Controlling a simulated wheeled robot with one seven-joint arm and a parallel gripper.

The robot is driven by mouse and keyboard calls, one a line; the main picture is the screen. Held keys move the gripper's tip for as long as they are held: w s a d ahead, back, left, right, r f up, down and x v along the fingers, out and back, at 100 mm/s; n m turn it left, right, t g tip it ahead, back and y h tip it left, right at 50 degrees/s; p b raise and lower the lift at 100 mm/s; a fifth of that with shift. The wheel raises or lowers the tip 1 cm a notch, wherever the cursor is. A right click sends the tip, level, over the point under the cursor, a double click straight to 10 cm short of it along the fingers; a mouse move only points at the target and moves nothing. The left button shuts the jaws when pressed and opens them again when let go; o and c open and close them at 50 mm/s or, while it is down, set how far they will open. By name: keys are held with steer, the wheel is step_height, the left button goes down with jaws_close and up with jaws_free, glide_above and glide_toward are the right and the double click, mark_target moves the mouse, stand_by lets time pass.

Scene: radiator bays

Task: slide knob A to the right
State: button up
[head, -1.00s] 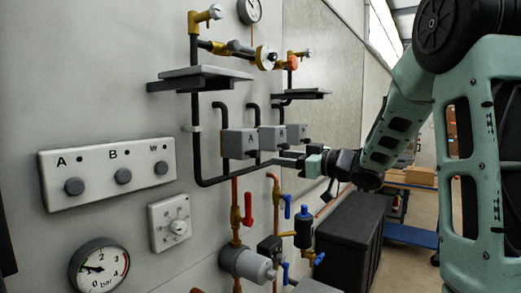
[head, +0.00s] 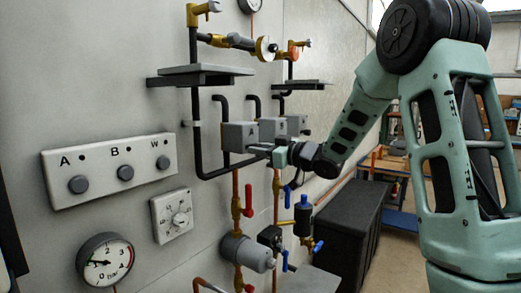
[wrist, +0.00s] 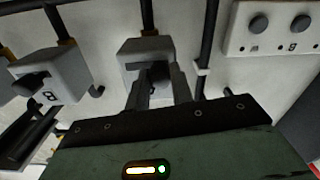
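In the wrist view, which is upside down, the box (wrist: 146,50) is centred above my gripper. Its dark knob (wrist: 158,73) shows between the two fingertips, partly hidden by them. My gripper (head: 258,149) is at the lower right of box A in the head view; it also shows in the wrist view (wrist: 160,82). The fingers are apart, one on each side of the knob. I cannot tell whether they touch it.
Box B (head: 271,128) is right of box A; its dark knob (wrist: 32,80) shows in the wrist view. A wall panel (head: 110,170) with round buttons A, B and W is at left. A shelf (head: 200,75) is above; a red-handled valve (head: 248,195) is below.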

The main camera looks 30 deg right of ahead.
jaws_close()
steer(key=shift+w+d, duration=0.2)
steer(key=shift+d, duration=0.45)
steer(key=shift+w+d, duration=0.25)
steer(key=shift+d, duration=0.35)
steer(key=shift+w+d, duration=0.2)
steer(key=shift+d, duration=0.45)
steer(key=o, duration=0.7)
jaws_free()
steer(key=shift+d, duration=0.1)
steer(key=shift+o, duration=0.2)
steer(key=shift+s, duration=0.1)
steer(key=b+v, duration=0.6)
steer(key=v, duration=1.1)
steer(key=shift+s, duration=0.1)
